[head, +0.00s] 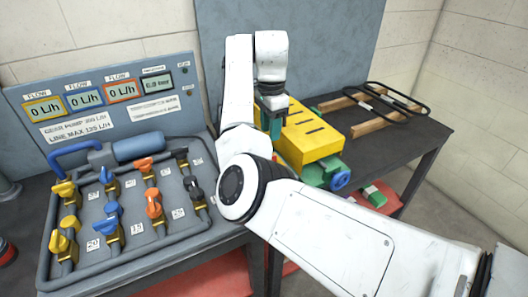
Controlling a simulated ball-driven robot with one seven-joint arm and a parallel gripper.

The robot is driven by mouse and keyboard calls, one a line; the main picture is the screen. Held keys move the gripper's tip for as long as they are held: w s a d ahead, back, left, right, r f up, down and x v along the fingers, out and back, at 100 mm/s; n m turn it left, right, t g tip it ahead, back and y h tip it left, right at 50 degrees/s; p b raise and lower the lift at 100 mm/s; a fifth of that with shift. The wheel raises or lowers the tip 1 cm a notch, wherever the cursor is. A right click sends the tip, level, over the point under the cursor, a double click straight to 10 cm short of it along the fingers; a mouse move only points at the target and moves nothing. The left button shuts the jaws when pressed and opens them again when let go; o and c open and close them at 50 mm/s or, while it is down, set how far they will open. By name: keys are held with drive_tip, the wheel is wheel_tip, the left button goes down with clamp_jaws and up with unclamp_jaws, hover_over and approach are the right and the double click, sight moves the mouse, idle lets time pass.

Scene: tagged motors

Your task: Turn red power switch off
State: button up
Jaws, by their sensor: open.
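I cannot make out a red power switch in the head view; my arm hides part of the bench. My gripper (271,122) points down at the left end of a yellow block (312,135) with dark slots in its top. The fingers are dark and partly lost against a teal part there, and I cannot tell whether they touch anything. The gripper is open. Green and blue parts (340,180) show at the block's near right end.
A grey valve panel (170,222) with yellow, blue, orange and black handles fills the left, below flow displays (83,98) reading 0 L/h. A wooden frame with a black loop (386,100) lies at the back right. The dark bench (395,150) has bare room there.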

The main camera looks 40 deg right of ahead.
wheel_tip(320, 180, down, 10)
drive_tip(key=shift+r, duration=0.2)
drive_tip(key=shift+c, duration=0.3)
clamp_jaws()
